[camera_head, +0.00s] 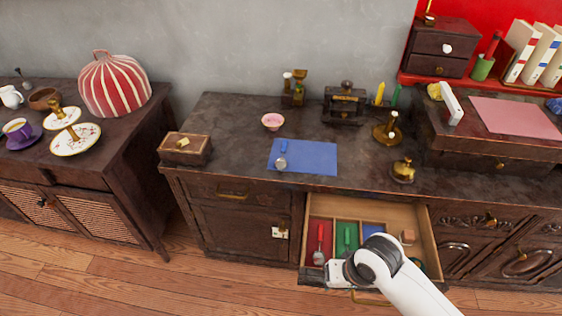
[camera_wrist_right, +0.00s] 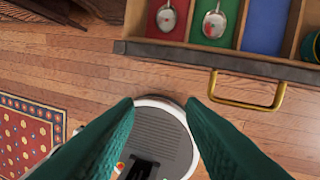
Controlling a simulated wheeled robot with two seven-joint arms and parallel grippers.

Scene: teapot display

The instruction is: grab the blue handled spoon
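The blue-handled spoon (camera_head: 281,162) lies on a blue mat (camera_head: 315,158) on the cabinet top, its blue handle toward the wall. My right gripper (camera_head: 338,273) is over the front edge of the open drawer (camera_head: 424,236), well below and in front of the spoon. In the right wrist view its two green fingers (camera_wrist_right: 160,103) are apart with nothing between them. My left gripper is not in view.
A red-handled spoon (camera_head: 319,247) and a green-handled spoon (camera_head: 346,240) lie in red and green drawer compartments; the blue compartment (camera_wrist_right: 266,25) looks empty where visible. A pink bowl (camera_head: 273,121), wooden box (camera_head: 185,149) and brass bell (camera_head: 403,171) stand around the mat.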

